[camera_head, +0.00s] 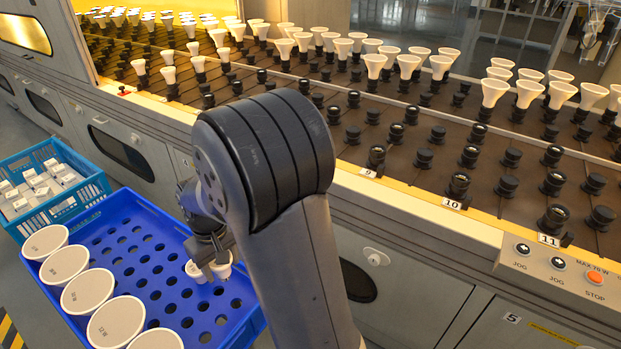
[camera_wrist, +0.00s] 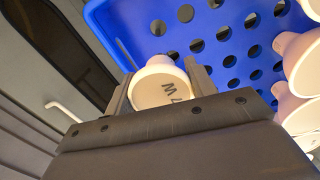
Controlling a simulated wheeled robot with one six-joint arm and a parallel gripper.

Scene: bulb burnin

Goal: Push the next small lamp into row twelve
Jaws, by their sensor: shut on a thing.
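My gripper (camera_head: 212,262) is at the blue tray, at its right side in the head view. It is shut on a small white lamp (camera_wrist: 162,88), whose round face with dark print shows between the fingers in the wrist view. The blue tray (camera_head: 128,207) has many round holes; it also fills the top of the wrist view (camera_wrist: 120,25). The lamp's base is hidden, so I cannot tell whether it is still in a hole. Row labels 9 (camera_head: 368,173), 10 (camera_head: 452,204) and 11 (camera_head: 548,240) show on the rack edge; no label 12 is in view.
Several large white lamps (camera_head: 89,291) stand along the tray's left side. A light-blue crate (camera_head: 75,203) of small boxes is behind it. The rack (camera_head: 420,183) has empty black sockets in front and lamps farther back. A jog/stop panel (camera_head: 565,267) is at right.

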